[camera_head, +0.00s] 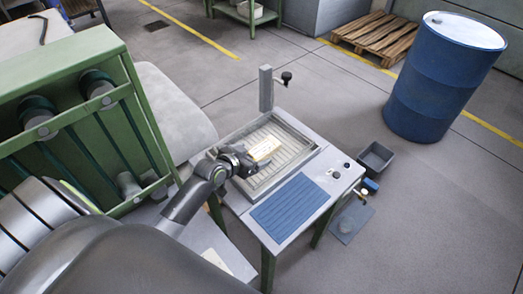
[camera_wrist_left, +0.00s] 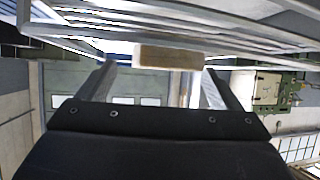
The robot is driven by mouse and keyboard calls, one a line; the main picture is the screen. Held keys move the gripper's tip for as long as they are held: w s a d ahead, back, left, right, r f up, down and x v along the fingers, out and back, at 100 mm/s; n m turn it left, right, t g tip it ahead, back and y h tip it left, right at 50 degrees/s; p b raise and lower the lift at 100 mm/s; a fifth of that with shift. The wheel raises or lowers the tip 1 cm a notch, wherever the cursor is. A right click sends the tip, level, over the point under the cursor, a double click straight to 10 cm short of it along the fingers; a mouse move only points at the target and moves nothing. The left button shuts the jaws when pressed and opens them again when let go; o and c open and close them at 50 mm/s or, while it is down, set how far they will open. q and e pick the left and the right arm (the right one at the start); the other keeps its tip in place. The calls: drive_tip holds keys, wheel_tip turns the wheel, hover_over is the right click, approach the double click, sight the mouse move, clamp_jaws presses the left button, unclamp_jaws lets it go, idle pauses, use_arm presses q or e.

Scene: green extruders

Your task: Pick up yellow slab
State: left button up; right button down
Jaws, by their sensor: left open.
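The yellow slab (camera_head: 264,148) lies in the slatted tray (camera_head: 296,168) on the small grey workstation. My left gripper (camera_head: 245,160) reaches in from the left and is right beside the slab's near left end. In the left wrist view the slab (camera_wrist_left: 168,57) shows as a tan block just beyond and between the two spread fingers of the left gripper (camera_wrist_left: 158,72). The left gripper is open, and I see no finger clearly touching the slab. My right gripper is not in view.
A grey post (camera_head: 266,90) with a dark knob stands at the tray's back corner. A blue mat (camera_head: 290,207) lies on the workstation's front. A green-framed machine (camera_head: 75,130) stands on the left. A grey bin (camera_head: 375,157) and a blue drum (camera_head: 441,80) stand on the floor to the right.

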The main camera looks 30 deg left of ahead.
sight(259, 151)
use_arm(q)
drive_tip(key=shift+r+x, duration=0.1)
drive_tip(key=shift+x, duration=0.9)
drive_tip(key=shift+r+x, duration=0.15)
drive_tip(key=shift+x, duration=0.85)
drive_tip(key=shift+w, duration=0.1)
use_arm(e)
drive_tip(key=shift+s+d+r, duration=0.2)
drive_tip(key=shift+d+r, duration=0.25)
